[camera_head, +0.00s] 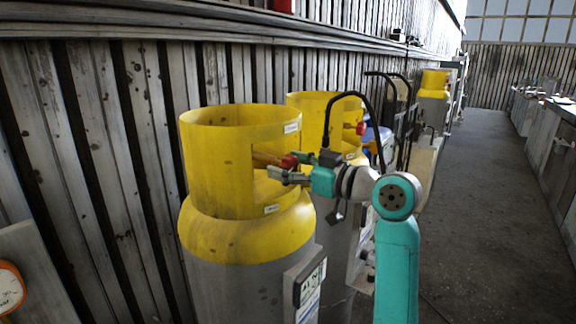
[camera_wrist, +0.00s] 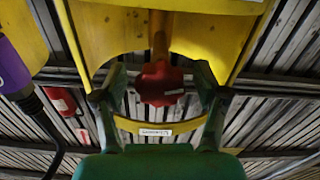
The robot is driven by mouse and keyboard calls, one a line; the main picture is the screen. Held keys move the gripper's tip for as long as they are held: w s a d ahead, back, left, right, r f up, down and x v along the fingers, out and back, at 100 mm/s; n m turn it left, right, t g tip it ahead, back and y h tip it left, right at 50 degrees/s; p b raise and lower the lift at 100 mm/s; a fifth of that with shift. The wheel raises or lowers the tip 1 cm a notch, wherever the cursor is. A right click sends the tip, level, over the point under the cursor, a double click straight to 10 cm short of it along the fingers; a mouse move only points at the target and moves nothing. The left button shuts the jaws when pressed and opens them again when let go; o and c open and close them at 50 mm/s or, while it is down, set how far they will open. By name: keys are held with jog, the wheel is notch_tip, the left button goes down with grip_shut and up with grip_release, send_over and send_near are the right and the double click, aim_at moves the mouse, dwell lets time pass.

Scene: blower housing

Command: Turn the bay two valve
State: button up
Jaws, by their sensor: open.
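A red valve knob (camera_head: 290,161) on a brass-coloured stem shows in the opening of the yellow collar (camera_head: 214,150) of the nearest gas cylinder. My gripper (camera_head: 282,167) is open at this knob. In the wrist view the red knob (camera_wrist: 160,83) lies between the spread fingertips of my gripper (camera_wrist: 160,97), with a gap on each side. A second cylinder with a yellow collar (camera_head: 306,104) stands just behind, and its red knob (camera_head: 360,128) shows to the right. The labels on the collars are too small to read, so I cannot tell which bay is which.
A ribbed wall (camera_head: 120,130) runs close behind the cylinders. A trolley with black handles (camera_head: 400,88) and a further yellow-topped cylinder (camera_head: 434,80) stand beyond. A dial gauge (camera_head: 10,288) is at lower left. The aisle floor (camera_head: 490,190) on the right is clear.

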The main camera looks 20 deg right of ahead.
jog(key=shift+w, duration=0.1)
jog(key=c, duration=1.2)
jog(key=shift+m, duration=0.3)
jog(key=m, duration=0.4)
jog(key=shift+m, duration=0.3)
jog(key=m, duration=0.5)
jog(key=shift+a, duration=0.1)
jog(key=m, duration=0.5)
jog(key=shift+m, duration=0.4)
jog(key=m, duration=0.5)
jog(key=shift+m, duration=0.3)
jog(key=shift+o, duration=0.2)
